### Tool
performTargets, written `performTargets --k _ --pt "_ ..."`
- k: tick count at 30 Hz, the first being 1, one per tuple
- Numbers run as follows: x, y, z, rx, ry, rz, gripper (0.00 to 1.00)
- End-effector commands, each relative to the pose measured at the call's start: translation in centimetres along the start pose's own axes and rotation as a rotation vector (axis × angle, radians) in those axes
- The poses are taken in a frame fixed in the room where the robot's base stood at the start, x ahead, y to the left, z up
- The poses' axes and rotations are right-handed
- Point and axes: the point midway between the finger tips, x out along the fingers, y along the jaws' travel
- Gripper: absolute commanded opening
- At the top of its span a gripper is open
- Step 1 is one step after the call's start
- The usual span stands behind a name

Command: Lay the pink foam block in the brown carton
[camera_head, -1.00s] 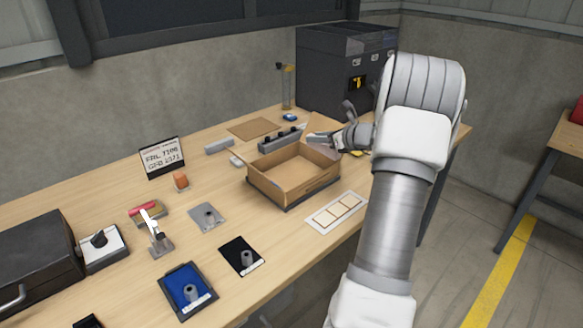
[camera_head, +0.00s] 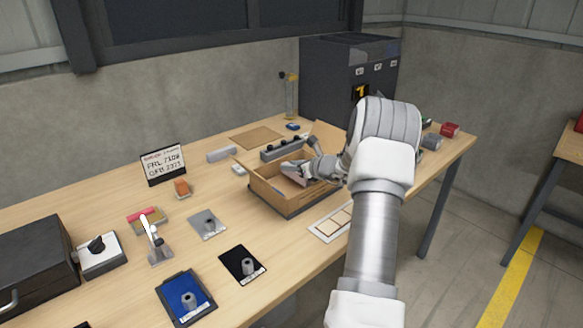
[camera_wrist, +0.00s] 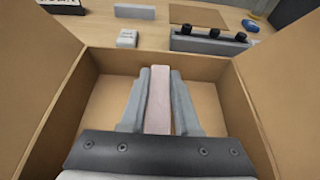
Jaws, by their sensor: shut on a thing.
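The pink foam block (camera_wrist: 159,100) is a pale pink bar between the two fingers of my gripper (camera_wrist: 158,98), which is shut on it. In the wrist view the block and fingers lie within the outline of the open brown carton (camera_wrist: 88,62). In the head view the carton (camera_head: 285,203) stands on the bench, and my gripper (camera_head: 297,171) reaches into its opening from the right. The block (camera_head: 296,178) shows only a little there. I cannot tell whether its lower end touches the carton floor.
A grey block with black knobs (camera_head: 284,149) stands just behind the carton. A white panel with pale squares (camera_head: 330,222) lies in front, and a small white box (camera_head: 238,169) is to the left. A dark cabinet (camera_head: 330,80) stands at the back.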

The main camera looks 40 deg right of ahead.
Motion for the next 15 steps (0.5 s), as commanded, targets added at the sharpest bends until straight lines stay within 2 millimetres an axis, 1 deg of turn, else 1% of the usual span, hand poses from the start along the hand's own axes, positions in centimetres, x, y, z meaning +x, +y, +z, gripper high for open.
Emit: performTargets --k 4,15 --pt "0.0 0.0 0.1 -0.001 0.0 0.0 0.0" --pt "0.4 0.0 -1.1 0.0 0.0 0.0 0.0"
